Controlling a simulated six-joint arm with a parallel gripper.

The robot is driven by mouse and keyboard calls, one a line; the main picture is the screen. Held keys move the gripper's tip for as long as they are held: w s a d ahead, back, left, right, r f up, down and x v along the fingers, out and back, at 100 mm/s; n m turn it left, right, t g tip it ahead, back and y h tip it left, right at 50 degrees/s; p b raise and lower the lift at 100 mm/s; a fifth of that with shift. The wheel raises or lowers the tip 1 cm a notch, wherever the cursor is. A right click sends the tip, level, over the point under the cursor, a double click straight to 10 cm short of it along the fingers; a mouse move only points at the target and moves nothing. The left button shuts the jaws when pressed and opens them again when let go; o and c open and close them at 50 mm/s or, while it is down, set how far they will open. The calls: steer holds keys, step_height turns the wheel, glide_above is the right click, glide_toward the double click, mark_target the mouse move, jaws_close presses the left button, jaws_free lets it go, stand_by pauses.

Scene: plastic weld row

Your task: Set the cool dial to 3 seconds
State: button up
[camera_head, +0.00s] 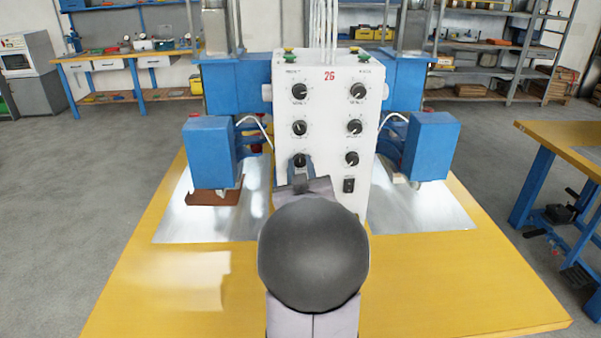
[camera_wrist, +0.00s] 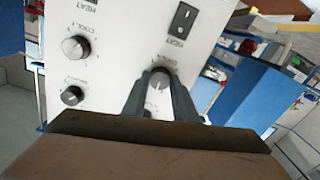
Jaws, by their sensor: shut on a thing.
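My gripper (camera_head: 301,170) reaches the bottom dial of the left column (camera_head: 300,159) on the white control panel (camera_head: 325,110). In the wrist view the two fingers of my gripper (camera_wrist: 160,90) stand on either side of this grey dial (camera_wrist: 159,79) and are shut on it. The small label at this dial is too blurred to read surely, and its pointer and setting cannot be read. Another dial (camera_wrist: 76,47), with a label that looks like COOL, sits to its left in the wrist view. In the head view that row's right dial (camera_head: 352,158) is free.
Other black dials (camera_head: 300,91) fill the rows above. A rocker switch (camera_head: 349,184) sits low right on the panel, and a black switch (camera_wrist: 185,18) is close to my fingers. Blue machine heads (camera_head: 208,150) flank the panel. The yellow table (camera_head: 440,280) is clear at front right.

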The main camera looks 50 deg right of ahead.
steer(key=m+b, duration=0.2)
steer(key=m, duration=0.3)
steer(key=shift+m, duration=0.3)
stand_by(0.4)
steer(key=o, duration=1)
steer(key=shift+o, duration=0.2)
steer(key=b+v, duration=0.1)
steer(key=v, duration=0.6)
steer(key=shift+b, duration=0.3)
steer(key=shift+s+a, duration=0.1)
steer(key=shift+s, duration=0.05)
